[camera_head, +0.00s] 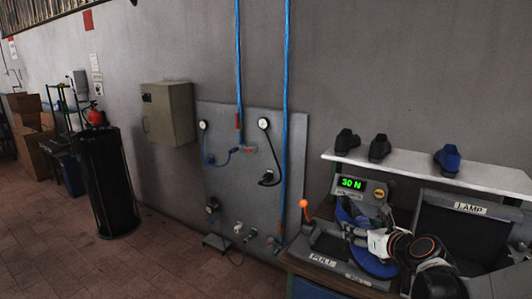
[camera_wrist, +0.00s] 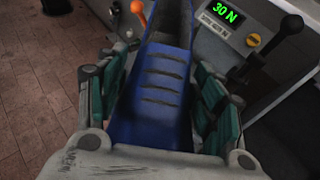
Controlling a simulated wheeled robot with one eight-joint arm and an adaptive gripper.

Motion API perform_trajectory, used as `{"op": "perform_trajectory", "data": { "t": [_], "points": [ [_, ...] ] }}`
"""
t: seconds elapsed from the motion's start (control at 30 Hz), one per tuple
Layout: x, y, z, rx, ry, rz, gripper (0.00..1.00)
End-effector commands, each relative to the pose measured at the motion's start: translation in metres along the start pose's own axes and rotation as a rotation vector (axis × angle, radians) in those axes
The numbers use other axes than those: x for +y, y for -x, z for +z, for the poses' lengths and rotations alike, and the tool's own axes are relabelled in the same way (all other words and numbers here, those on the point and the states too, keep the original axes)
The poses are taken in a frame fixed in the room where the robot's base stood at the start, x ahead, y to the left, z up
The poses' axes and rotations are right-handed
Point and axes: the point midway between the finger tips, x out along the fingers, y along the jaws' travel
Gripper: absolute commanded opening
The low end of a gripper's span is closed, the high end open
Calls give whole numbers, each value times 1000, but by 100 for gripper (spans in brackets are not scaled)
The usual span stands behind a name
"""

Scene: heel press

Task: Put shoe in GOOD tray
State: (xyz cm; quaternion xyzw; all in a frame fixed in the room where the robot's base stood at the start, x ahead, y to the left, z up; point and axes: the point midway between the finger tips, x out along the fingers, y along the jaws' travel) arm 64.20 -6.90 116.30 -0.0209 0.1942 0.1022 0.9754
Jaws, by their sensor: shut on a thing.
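A blue shoe with a dark, ridged middle (camera_wrist: 152,95) fills the centre of the wrist view, between the teal pads of my gripper (camera_wrist: 165,105). My gripper is shut on this shoe. In the head view the held blue shoe (camera_head: 372,265) is partly hidden behind my gripper (camera_head: 377,243), over the press bench. No tray marked GOOD can be made out in either view.
The press has a green "30 N" display (camera_head: 351,183) and an orange-knobbed lever (camera_head: 304,204). A white shelf (camera_head: 490,177) behind holds two dark shoes (camera_head: 379,148) and a blue one (camera_head: 447,159). A LAMP-labelled dark panel (camera_head: 468,235) stands right.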

Motion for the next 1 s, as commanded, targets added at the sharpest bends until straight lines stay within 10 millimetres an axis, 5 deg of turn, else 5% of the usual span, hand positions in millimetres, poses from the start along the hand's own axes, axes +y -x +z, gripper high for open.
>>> {"op": "perform_trajectory", "data": {
  "t": [0.1, 0.3, 1.0],
  "points": [
    [36, -13, -34, -1, 18, 42, 20],
    [67, -18, -57, -2, 32, 79, 20],
    [72, -18, -59, -2, 34, 84, 20]
  ]
}}
